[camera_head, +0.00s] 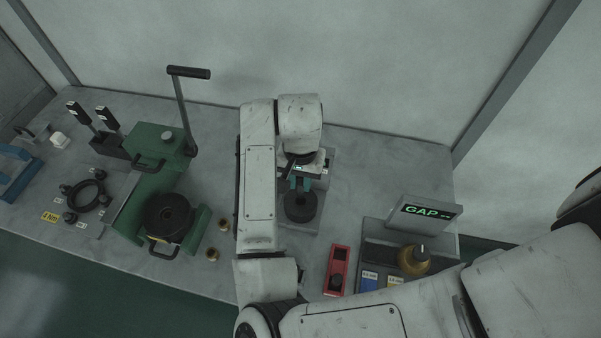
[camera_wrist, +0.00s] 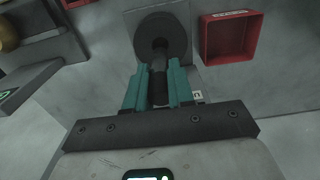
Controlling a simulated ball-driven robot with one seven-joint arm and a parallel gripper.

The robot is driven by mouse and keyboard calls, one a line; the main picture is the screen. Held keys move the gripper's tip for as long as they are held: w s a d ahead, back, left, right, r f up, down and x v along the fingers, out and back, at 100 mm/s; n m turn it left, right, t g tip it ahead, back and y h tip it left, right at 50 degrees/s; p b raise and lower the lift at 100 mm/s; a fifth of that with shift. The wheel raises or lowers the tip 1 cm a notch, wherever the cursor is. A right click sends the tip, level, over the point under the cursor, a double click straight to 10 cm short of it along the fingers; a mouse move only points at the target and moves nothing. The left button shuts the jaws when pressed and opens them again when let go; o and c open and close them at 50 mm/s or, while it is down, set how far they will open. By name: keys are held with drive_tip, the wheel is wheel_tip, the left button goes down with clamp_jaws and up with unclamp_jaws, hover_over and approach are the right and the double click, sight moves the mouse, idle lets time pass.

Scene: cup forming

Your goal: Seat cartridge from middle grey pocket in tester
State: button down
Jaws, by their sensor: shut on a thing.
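My gripper (camera_head: 301,184) has teal fingers and points down at the back middle of the bench. In the wrist view, the fingers (camera_wrist: 158,88) are shut on a dark, slim cylinder, the cartridge (camera_wrist: 158,82). Beyond its far end is a black round piece with a centre hole (camera_wrist: 177,38), on a grey base; the same piece (camera_head: 300,209) shows just in front of the fingers in the head view. The cartridge end overlaps the hole, but I cannot tell whether it is inside. A grey unit with a green "GAP" display (camera_head: 427,211) stands to the right. I cannot make out the middle grey pocket.
A red open tray (camera_wrist: 229,38) lies beside the round piece. A red holder (camera_head: 339,258) and a brass knob (camera_head: 412,261) are at front right. My arm hides part of the bench.

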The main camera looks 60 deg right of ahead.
sight(301, 196)
drive_tip(key=shift+f, duration=0.9)
drive_tip(key=shift+f+b, duration=0.35)
drive_tip(key=shift+f, duration=2.5)
idle(1.0)
drive_tip(key=c, duration=0.9)
unclamp_jaws()
drive_tip(key=shift+r, duration=0.1)
wheel_tip(301, 196, up, 11)
drive_tip(key=shift+f, duration=0.15)
